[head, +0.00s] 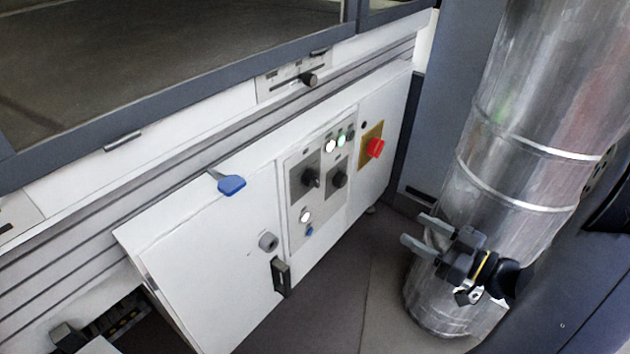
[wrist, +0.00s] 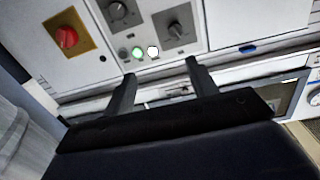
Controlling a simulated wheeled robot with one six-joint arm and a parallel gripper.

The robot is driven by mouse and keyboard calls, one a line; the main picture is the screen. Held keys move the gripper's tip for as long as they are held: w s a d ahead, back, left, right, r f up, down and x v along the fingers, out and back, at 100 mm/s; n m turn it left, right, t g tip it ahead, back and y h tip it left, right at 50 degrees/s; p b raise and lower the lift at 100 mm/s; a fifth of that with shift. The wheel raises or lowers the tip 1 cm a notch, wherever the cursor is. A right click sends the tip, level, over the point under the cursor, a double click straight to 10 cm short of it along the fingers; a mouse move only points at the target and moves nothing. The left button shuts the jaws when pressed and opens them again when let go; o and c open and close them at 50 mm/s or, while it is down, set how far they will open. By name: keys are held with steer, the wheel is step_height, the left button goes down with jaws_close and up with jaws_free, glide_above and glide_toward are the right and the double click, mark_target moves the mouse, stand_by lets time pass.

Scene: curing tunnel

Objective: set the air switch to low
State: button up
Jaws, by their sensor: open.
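The control panel (head: 296,232) on the white cabinet front carries two black rotary knobs side by side, a left knob (head: 310,178) and a right knob (head: 338,178). In the wrist view the picture is turned over, and the two knobs show at the top as the near-red knob (wrist: 116,11) and the other knob (wrist: 177,29). Labels are too small to read, so I cannot tell which knob is the air switch or its setting. My gripper (head: 419,232) is open and empty, right of the panel and apart from it. Its fingers (wrist: 160,68) also show in the wrist view.
A blue handle (head: 231,185) sticks out at the cabinet's left. A large metal duct (head: 520,150) stands behind my gripper. Floor before the panel is clear.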

steer(key=shift+s+d, duration=0.3)
steer(key=shift+d, duration=0.1)
steer(key=n+g+y, duration=0.1)
steer(key=n, duration=0.2)
glide_toward(319, 184)
steer(key=b+x, duration=0.2)
steer(key=x, duration=0.7)
steer(key=shift+a+r, duration=0.1)
steer(key=shift+a, duration=0.05)
steer(key=shift+c, duration=0.4)
